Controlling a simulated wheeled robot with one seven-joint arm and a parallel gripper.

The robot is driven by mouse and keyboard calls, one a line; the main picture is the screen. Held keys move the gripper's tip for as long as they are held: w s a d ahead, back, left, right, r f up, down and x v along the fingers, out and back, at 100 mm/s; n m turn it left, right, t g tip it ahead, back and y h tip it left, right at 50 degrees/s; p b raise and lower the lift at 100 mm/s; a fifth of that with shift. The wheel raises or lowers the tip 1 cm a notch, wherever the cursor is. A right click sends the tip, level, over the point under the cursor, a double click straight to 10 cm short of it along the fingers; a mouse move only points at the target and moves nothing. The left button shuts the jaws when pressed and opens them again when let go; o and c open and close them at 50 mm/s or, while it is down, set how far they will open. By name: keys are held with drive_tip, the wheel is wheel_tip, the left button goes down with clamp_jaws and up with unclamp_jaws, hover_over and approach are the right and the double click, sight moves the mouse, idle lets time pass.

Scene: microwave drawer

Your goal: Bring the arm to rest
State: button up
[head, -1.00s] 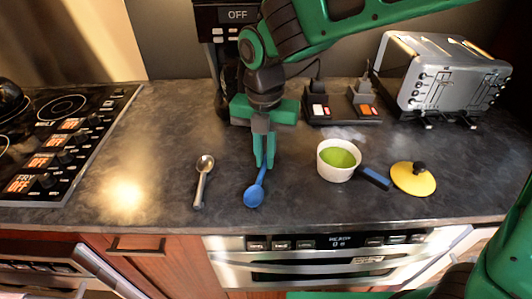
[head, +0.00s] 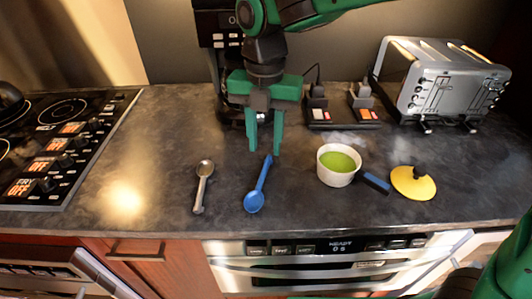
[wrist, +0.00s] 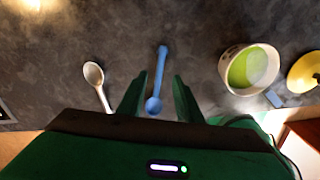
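My gripper (head: 264,150) is open and empty above the counter, its two green fingers spread apart and pointing down. It also shows in the wrist view (wrist: 158,95). A blue spoon (head: 257,190) lies on the counter below and in front of the fingertips, apart from them. In the wrist view the blue spoon (wrist: 160,75) appears between the fingers, lower down on the counter.
A metal spoon (head: 202,187) lies to the left. A white pot (head: 335,176) with green contents, a yellow lid (head: 412,186) and a toaster (head: 440,85) are to the right. The stove (head: 60,150) is at the left. A coffee machine stands behind my gripper.

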wheel_tip(320, 180, up, 4)
drive_tip(key=w+d+m, duration=0.2)
drive_tip(key=d+m, duration=0.7)
drive_tip(key=d, duration=0.5)
drive_tip(key=s+d+f+m, duration=0.1)
drive_tip(key=s+d+m, duration=0.1)
drive_tip(key=d+m, duration=0.4)
drive_tip(key=s+d+f+m, duration=0.2)
drive_tip(key=s+d+m, duration=0.1)
drive_tip(key=d+m, duration=0.3)
drive_tip(key=s+d+f+m, duration=0.1)
drive_tip(key=s+d+m, duration=0.2)
drive_tip(key=d+m, duration=0.3)
drive_tip(key=shift+s+d+f+m, duration=0.1)
drive_tip(key=shift+s+d+m, duration=0.1)
drive_tip(key=shift+d, duration=0.75)
drive_tip(key=shift+s+d+f+m, duration=0.1)
drive_tip(key=shift+d+m, duration=0.1)
drive_tip(key=shift+d, duration=0.75)
drive_tip(key=s+d+f+m, duration=0.4)
drive_tip(key=s+d+m, duration=0.3)
drive_tip(key=s+m, duration=0.3)
drive_tip(key=shift+s+f+m, duration=0.15)
drive_tip(key=shift+s+m, duration=0.1)
drive_tip(key=shift+m, duration=0.85)
